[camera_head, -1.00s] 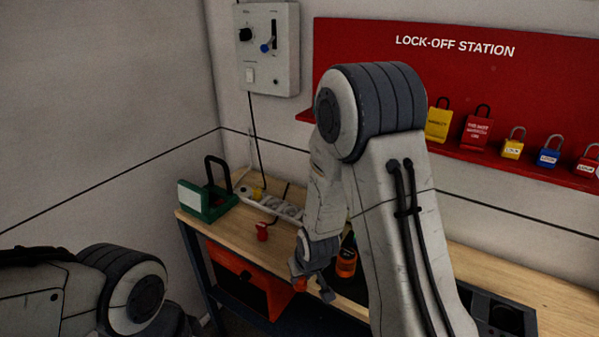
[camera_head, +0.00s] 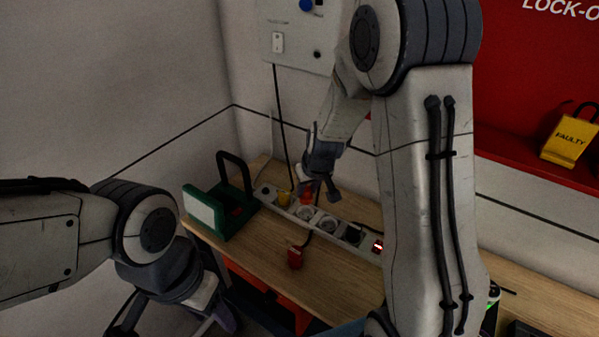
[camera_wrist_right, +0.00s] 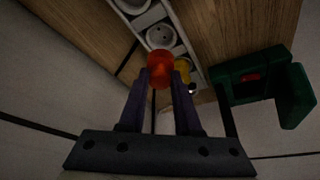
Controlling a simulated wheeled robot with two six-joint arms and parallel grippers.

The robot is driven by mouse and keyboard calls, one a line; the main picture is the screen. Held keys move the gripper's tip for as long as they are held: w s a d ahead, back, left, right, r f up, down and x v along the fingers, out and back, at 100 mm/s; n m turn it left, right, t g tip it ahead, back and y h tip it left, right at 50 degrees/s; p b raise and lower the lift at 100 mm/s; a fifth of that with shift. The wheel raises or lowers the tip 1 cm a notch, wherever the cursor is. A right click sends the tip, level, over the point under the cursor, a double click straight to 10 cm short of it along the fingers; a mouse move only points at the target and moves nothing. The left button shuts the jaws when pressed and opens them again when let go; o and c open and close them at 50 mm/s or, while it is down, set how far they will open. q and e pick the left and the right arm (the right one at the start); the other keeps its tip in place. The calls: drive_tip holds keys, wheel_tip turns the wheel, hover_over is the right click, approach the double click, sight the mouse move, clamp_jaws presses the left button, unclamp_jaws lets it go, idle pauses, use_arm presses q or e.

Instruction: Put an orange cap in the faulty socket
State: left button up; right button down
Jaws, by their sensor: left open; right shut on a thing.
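My right gripper (camera_head: 319,186) is shut on a red-orange cap (camera_head: 306,195) and holds it over the white socket strip (camera_head: 364,247). In the right wrist view the cap (camera_wrist_right: 160,69) sits between the fingertips, beside a round empty socket (camera_wrist_right: 160,36) and a yellow piece (camera_wrist_right: 182,66) in the strip. The yellow piece (camera_head: 284,198) also shows in the head view. Whether the cap touches the strip I cannot tell. No fault mark on a socket is readable. My left gripper (camera_head: 208,315) is open and empty at the lower left, in front of the bench.
A green case with a black handle (camera_head: 229,204) stands left of the strip. A red plug (camera_head: 295,257) lies on the wooden bench in front.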

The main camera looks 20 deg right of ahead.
sight(308, 203)
drive_tip(key=shift+w, duration=0.2)
drive_tip(key=shift+f+b, duration=0.25)
drive_tip(key=shift+b, duration=0.05)
wheel_tip(308, 203, down, 5)
drive_tip(key=b, duration=0.4)
drive_tip(key=shift+b, duration=0.3)
drive_tip(key=shift+f, duration=0.1)
drive_tip(key=shift+s, duration=0.1)
idle(0.8)
drive_tip(key=shift+f+b, duration=0.55)
drive_tip(key=shift+b, duration=0.3)
drive_tip(key=c, duration=0.9)
unclamp_jaws()
